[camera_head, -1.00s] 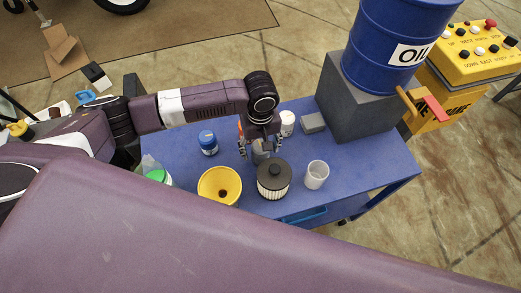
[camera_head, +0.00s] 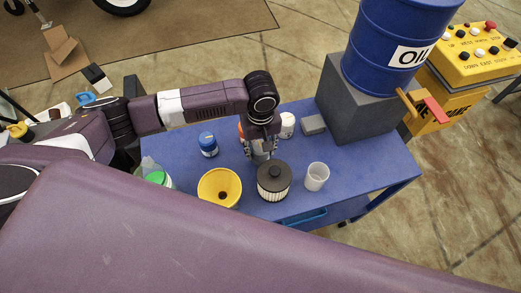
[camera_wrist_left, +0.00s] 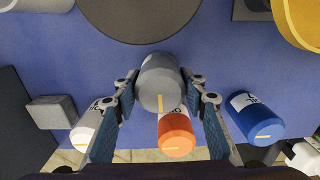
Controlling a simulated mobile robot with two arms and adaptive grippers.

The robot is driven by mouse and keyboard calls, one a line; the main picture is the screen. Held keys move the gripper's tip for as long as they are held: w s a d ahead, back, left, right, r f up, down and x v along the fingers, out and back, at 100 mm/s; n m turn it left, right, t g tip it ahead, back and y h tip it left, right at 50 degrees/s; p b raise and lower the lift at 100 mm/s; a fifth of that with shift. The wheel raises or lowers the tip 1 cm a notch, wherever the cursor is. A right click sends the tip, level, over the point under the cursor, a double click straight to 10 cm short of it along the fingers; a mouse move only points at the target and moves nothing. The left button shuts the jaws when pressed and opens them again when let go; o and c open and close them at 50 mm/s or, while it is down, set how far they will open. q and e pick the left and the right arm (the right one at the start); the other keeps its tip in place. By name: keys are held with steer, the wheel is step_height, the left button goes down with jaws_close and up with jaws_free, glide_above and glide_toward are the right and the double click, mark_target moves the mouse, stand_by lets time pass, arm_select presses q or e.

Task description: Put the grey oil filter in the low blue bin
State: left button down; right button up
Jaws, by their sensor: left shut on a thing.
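The grey oil filter (camera_wrist_left: 159,84) is a small grey cylinder between the fingers of my left gripper (camera_wrist_left: 164,97) in the left wrist view. The fingers press on its two sides. In the head view my left gripper (camera_head: 260,152) points down at the blue table, and the filter (camera_head: 262,157) is partly hidden by the fingers. Whether it touches the table is unclear. A low blue shape (camera_head: 306,216) shows at the table's front edge; I cannot tell if it is the bin or a drawer. My right gripper is out of view.
A grey block (camera_head: 365,105) bears the oil drum (camera_head: 385,55).

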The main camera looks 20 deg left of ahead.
arm_select(q)
step_height(320, 180, up, 18)
steer(key=b, duration=0.1)
steer(key=s+a+r+m+b, duration=0.2)
steer(key=s+a+m, duration=0.3)
steer(key=s, duration=0.3)
steer(key=shift+a+r+m, duration=0.15)
steer(key=shift+a+m, duration=0.2)
steer(key=shift+m, duration=0.55)
